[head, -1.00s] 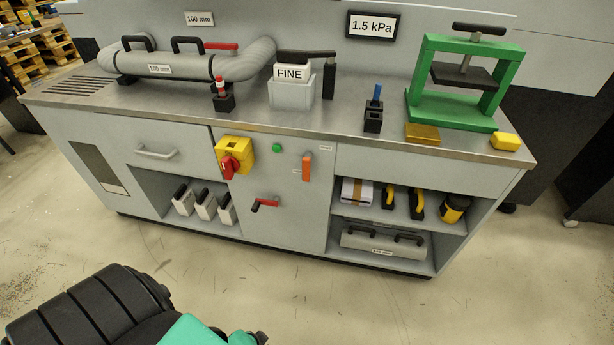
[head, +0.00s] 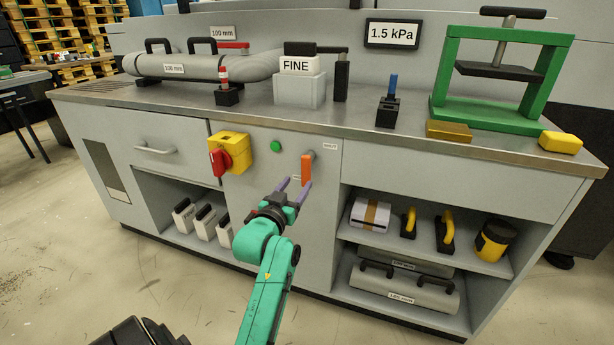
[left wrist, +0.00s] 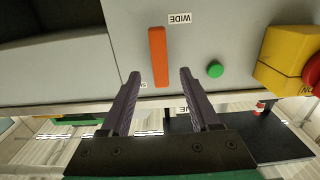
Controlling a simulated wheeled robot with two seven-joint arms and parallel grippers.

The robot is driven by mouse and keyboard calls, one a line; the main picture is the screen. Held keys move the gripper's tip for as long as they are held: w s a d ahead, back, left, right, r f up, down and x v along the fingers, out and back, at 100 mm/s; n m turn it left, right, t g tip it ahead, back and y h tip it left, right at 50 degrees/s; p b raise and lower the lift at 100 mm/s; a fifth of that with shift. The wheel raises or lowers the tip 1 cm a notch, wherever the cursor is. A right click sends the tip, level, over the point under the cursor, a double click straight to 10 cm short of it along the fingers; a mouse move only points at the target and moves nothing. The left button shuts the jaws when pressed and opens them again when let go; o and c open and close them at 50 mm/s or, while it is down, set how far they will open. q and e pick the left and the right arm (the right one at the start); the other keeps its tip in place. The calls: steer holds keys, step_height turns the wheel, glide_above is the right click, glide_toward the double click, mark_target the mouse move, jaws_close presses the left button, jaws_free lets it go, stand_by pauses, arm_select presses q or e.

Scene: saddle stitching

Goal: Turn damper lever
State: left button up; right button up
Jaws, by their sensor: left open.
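The orange lever (head: 306,170) stands upright on the grey front panel of the bench, with small labels at its upper right and lower left. It also shows in the left wrist view (left wrist: 158,52), upright in the picture, with a label reading WIDE near its top end. My left gripper (head: 294,183) is open in front of the panel, just below and left of the lever in the head view. In the left wrist view its two purple fingers (left wrist: 159,73) point at the panel, one to each side of the lever's lower end. Contact cannot be told. My right gripper is not in view.
A yellow box with a red knob (head: 230,153) and a green button (head: 276,146) sit left of the lever. An open shelf (head: 376,236) with several items lies to the right. The worktop edge (head: 400,149) runs above.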

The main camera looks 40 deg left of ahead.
mark_target(305, 174)
arm_select(q)
steer(key=x, duration=0.7)
steer(key=shift+w+a+b, duration=0.1)
steer(key=shift+w+b, duration=0.25)
jaws_close()
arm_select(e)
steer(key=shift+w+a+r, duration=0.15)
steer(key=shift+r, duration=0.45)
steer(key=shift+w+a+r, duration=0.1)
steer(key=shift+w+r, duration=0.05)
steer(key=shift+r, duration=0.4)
arm_select(q)
steer(key=shift+f, duration=0.15)
